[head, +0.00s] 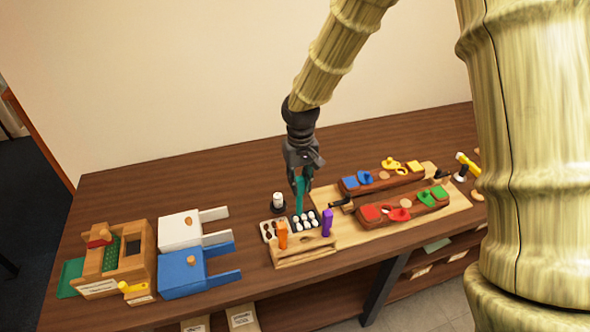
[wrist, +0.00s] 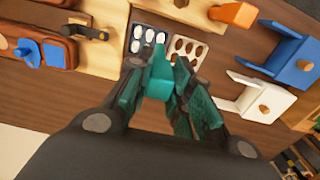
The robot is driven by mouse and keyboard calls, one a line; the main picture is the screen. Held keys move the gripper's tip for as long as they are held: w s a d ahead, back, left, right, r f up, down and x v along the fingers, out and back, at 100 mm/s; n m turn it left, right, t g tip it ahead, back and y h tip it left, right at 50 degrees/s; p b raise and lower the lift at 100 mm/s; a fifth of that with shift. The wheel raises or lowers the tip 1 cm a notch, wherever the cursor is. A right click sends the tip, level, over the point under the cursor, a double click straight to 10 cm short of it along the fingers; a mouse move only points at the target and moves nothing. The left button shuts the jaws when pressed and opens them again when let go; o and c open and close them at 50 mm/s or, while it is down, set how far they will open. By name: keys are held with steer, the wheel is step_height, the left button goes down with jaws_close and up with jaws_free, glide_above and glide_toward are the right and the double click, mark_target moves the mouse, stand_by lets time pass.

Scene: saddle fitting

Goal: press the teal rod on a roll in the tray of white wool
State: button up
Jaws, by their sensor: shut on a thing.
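My gripper (head: 300,178) is shut on the teal rod (head: 299,198), which hangs upright below the fingers. In the wrist view the rod (wrist: 159,74) sits between the two finger pads (wrist: 160,92). The dark tray with several white wool rolls (head: 291,214) is under and just beside the rod's lower end; in the wrist view this tray (wrist: 131,46) lies just beyond the rod. Whether the tip touches a roll I cannot tell. A pale tray with several brown rolls (head: 263,233) stands directly left of it, and shows in the wrist view (wrist: 205,49).
Right is a board (head: 440,218) with two saddle bars. White (head: 179,230) and blue (head: 181,273) blocks lie left.

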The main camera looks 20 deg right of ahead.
mark_target(300, 192)
steer(key=shift+f, duration=0.1)
steer(key=shift+s+f+b, duration=0.2)
steer(key=shift+f+b, duration=0.3)
steer(key=shift+b, duration=0.15)
steer(key=shift+w+f+b, duration=0.15)
steer(key=shift+f+b, duration=0.4)
steer(key=shift+f, duration=0.3)
steer(key=shift+f+b, duration=0.75)
steer(key=shift+f, duration=0.2)
steer(key=shift+f+b, duration=0.4)
steer(key=shift+f, duration=0.55)
steer(key=shift+s+f, duration=0.15)
steer(key=shift+s, duration=0.05)
stand_by(1.3)
steer(key=shift+p, duration=0.3)
